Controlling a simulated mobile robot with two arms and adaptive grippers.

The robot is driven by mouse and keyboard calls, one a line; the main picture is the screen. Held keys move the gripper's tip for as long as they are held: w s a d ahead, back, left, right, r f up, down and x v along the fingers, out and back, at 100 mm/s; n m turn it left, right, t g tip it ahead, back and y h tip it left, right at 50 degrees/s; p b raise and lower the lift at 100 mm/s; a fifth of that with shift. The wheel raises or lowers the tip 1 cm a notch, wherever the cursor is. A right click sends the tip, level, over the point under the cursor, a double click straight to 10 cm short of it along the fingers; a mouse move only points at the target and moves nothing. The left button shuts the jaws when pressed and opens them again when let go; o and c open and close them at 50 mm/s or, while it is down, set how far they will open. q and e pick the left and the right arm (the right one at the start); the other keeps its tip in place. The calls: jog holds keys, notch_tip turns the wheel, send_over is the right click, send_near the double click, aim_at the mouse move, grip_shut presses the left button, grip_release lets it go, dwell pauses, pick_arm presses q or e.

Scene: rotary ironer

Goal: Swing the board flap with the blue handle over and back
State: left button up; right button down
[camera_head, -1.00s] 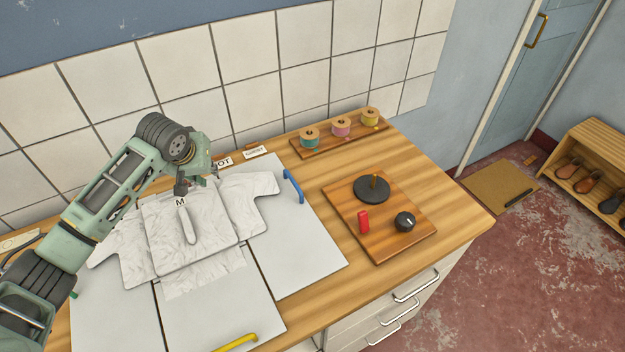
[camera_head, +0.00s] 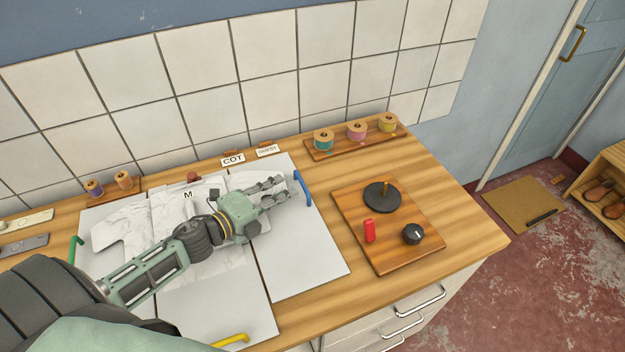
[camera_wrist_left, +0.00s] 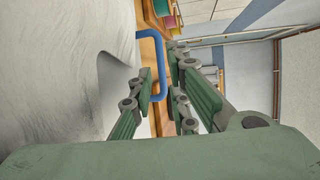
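The right-hand pale board flap (camera_head: 302,262) lies flat on the counter, with the blue handle (camera_head: 308,192) standing at its right edge. A white shirt (camera_head: 120,226) lies across the boards, and its right sleeve rests on this flap, partly hidden by my arm. My left gripper (camera_head: 282,189) is open, just left of the blue handle and low over the flap. In the left wrist view the blue handle (camera_wrist_left: 160,62) shows between the two open fingers (camera_wrist_left: 160,76); I cannot tell whether they touch it. My right gripper is not in view.
A yellow handle (camera_head: 230,340) is at the front board and a green handle (camera_head: 76,248) at the left one. A wooden panel (camera_head: 388,262) with a red switch and black knob lies right of the flap. A spool rack (camera_head: 345,150) stands behind.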

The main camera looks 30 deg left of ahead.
aim_at(301, 179)
pick_arm(q)
jog(key=shift+w+d, duration=0.15)
jog(key=shift+w, duration=0.3)
jog(key=p+x, duration=0.1)
jog(key=x, duration=0.4)
jog(key=shift+w+d+f, duration=0.1)
jog(key=shift+w+f, duration=0.05)
jog(key=shift+w, duration=0.2)
jog(key=shift+w+d+f+p, duration=0.15)
jog(key=shift+w+p, duration=0.15)
jog(key=shift+w, duration=0.1)
grip_shut()
